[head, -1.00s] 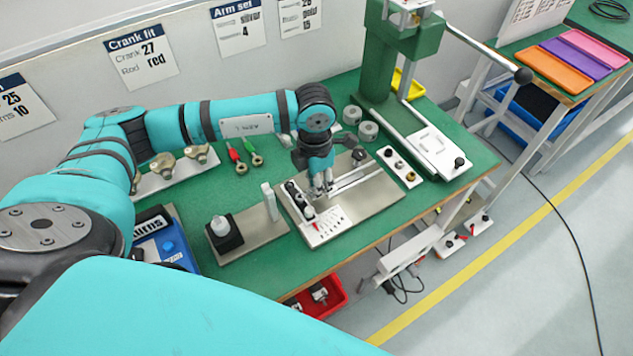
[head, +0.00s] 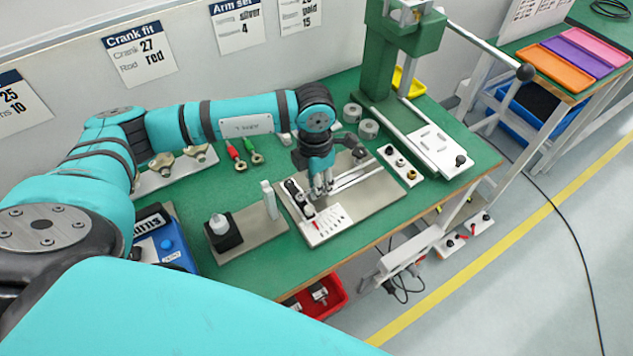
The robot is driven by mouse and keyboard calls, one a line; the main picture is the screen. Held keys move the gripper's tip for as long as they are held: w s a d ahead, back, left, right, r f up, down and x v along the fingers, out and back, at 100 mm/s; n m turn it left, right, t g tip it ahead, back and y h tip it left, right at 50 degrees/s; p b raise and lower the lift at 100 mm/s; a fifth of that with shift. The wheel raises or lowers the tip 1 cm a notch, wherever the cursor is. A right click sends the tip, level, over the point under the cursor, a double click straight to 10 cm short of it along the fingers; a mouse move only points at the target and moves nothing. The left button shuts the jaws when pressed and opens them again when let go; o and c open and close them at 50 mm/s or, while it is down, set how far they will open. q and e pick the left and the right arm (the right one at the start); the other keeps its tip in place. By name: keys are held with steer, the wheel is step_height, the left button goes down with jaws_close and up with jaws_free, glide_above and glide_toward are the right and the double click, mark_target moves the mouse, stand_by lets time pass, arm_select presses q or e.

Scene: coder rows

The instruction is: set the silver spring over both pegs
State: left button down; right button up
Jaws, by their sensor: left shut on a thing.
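My left gripper (head: 321,190) points down over the metal fixture plate (head: 385,203) on the green bench. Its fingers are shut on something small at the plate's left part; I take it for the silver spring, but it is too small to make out. Thin bright silver bars (head: 357,178) run along the plate to the right of the fingers. I cannot make out the two pegs. My right gripper is not in view.
A green press (head: 385,55) stands behind, with metal rings (head: 368,128) near it. A white strip with knobs (head: 400,164) lies right of the plate. A stand with a black block (head: 223,235) and an upright white piece (head: 269,201) is at left. Bare bench shows between.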

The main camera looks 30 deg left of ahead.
arm_select(q)
steer(key=shift+f, duration=0.2)
steer(key=shift+f+b, duration=0.25)
steer(key=shift+b, duration=0.25)
steer(key=shift+f+b, duration=0.25)
steer(key=shift+b, duration=0.1)
stand_by(0.4)
steer(key=c, duration=1.2)
jaws_free()
steer(key=shift+r, duration=0.15)
steer(key=r, duration=1.1)
steer(key=shift+w+a+r, duration=0.1)
steer(key=shift+a+r, duration=0.1)
steer(key=shift+r, duration=0.2)
